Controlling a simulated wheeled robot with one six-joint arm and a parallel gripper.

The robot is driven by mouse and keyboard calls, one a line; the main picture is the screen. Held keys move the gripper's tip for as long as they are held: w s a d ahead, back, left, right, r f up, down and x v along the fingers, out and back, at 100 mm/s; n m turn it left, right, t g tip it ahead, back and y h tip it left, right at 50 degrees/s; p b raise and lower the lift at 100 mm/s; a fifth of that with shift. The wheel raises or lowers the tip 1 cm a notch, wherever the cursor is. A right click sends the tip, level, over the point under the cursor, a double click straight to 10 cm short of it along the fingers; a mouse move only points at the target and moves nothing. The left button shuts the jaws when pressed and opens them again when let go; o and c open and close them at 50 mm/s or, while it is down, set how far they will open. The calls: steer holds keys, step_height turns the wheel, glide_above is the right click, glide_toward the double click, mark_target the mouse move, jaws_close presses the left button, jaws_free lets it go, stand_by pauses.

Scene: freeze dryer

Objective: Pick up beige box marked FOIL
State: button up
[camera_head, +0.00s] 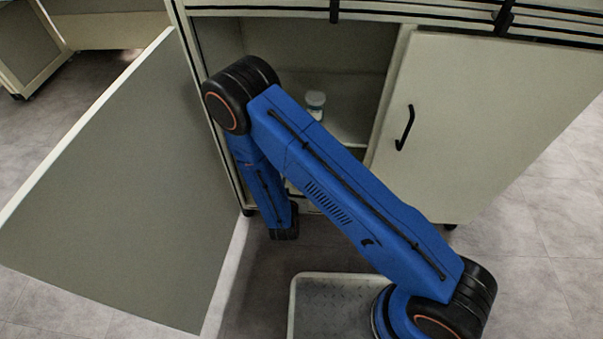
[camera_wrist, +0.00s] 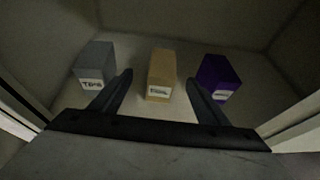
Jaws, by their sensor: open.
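The beige box (camera_wrist: 161,72) stands upright inside the cabinet, in the middle of the wrist view. Its white label is too blurred to read with certainty. My gripper (camera_wrist: 159,88) is open, with one dark finger on each side of the box in the picture. I cannot tell how far short of the box the fingertips are; nothing is held. In the head view my blue arm reaches down into the open cabinet front, and the gripper and the beige box are hidden there.
A grey box (camera_wrist: 95,62) with a white label stands left of the beige box, and a purple box (camera_wrist: 219,75) stands right. A white jar (camera_head: 316,102) stands on the upper shelf (camera_head: 345,122).

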steer(key=x, duration=0.7)
steer(key=shift+w+f, duration=0.1)
steer(key=shift+w, duration=0.25)
steer(key=x, duration=0.2)
steer(key=d+x, duration=0.1)
steer(key=x, duration=0.1)
steer(key=shift+w+f, duration=0.2)
steer(key=shift+w, duration=0.35)
steer(key=c, duration=1.3)
